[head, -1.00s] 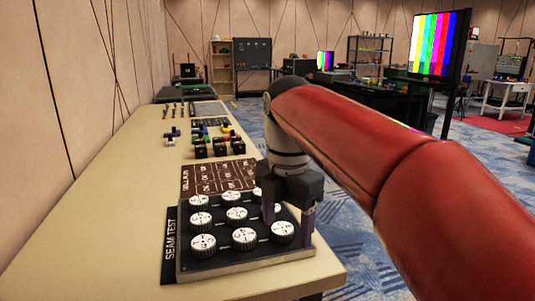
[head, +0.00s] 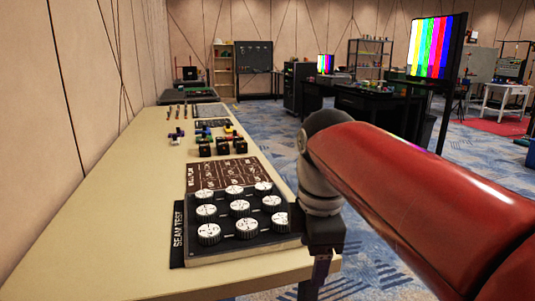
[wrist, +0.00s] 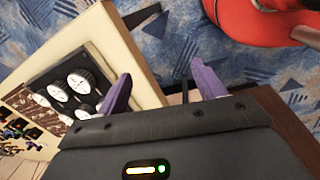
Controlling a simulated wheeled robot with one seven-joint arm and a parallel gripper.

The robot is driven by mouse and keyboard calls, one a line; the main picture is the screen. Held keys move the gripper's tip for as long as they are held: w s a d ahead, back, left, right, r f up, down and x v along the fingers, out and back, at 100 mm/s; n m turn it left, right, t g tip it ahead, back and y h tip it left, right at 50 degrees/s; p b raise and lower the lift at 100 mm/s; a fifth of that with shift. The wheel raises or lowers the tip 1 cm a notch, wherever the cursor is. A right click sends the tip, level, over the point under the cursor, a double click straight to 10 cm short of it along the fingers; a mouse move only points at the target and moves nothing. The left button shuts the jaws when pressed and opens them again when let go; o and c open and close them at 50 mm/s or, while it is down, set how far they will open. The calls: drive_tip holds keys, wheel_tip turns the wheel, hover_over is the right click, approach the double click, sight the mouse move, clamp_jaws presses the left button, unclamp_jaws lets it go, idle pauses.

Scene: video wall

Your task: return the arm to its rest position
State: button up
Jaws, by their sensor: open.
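My gripper (head: 318,278) hangs at the right front edge of the table, beside the knob panel and apart from it. In the wrist view my gripper (wrist: 160,92) shows two purple fingers spread apart with nothing between them. Its fingertips are partly cut off or hidden in the head view. My red arm (head: 430,185) reaches in from the lower right. The black knob panel (head: 263,240) marked SEAM TEST lies on the table with several white dials; it also shows in the wrist view (wrist: 47,78).
The long beige table (head: 120,235) runs along the left wall. A brown label sheet (head: 225,172), several black cubes (head: 222,148) and small coloured pieces lie farther back. A colour-bar screen (head: 437,46) stands at the right. Blue carpet (head: 280,125) is open beside the table.

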drive_tip(key=s+d+f+m+t, duration=0.2)
drive_tip(key=s+d+f+m, duration=0.2)
drive_tip(key=m, duration=0.5)
drive_tip(key=s+d+f+m+t, duration=0.2)
drive_tip(key=s+f+m, duration=0.4)
drive_tip(key=m, duration=0.4)
drive_tip(key=shift+d+f, duration=0.9)
